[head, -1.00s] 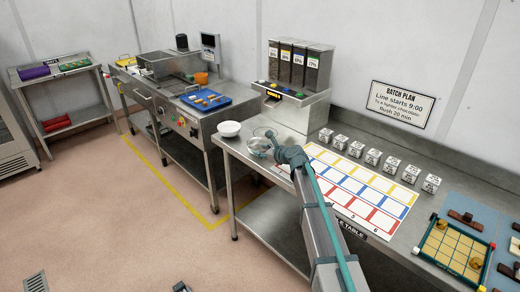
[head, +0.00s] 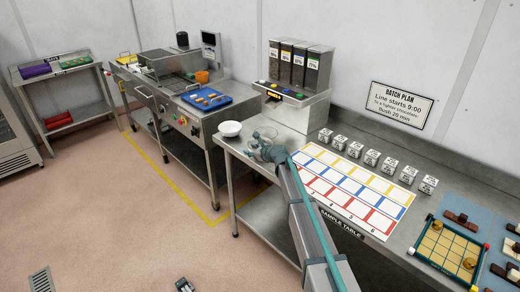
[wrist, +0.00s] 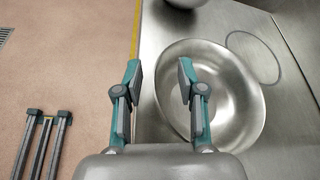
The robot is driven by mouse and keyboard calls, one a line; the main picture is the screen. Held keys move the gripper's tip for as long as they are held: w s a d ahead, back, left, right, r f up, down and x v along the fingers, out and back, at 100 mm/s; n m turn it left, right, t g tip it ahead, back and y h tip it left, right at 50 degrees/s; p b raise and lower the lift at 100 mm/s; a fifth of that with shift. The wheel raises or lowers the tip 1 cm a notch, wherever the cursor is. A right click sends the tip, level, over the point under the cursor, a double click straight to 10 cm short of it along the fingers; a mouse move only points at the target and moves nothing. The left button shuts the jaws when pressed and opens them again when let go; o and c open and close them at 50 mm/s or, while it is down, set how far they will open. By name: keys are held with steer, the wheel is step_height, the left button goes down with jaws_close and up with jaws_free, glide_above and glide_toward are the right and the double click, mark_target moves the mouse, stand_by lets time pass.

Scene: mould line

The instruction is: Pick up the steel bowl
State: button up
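The steel bowl (wrist: 235,105) lies on the metal table, large in the wrist view, open side up. My gripper (wrist: 160,78) is open above its left rim. I cannot tell how far the fingertips are above the rim. No contact shows. In the head view my gripper (head: 264,152) is at the table's near left end, and the bowl is mostly hidden behind it.
A thin ring outline (wrist: 253,57) is on the tabletop beside the bowl. A dispenser (head: 296,85) stands behind. A sheet of coloured cells (head: 350,190) lies to the right.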

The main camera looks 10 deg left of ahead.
steer(key=shift+c, duration=0.2)
jaws_close()
steer(key=shift+r, duration=0.1)
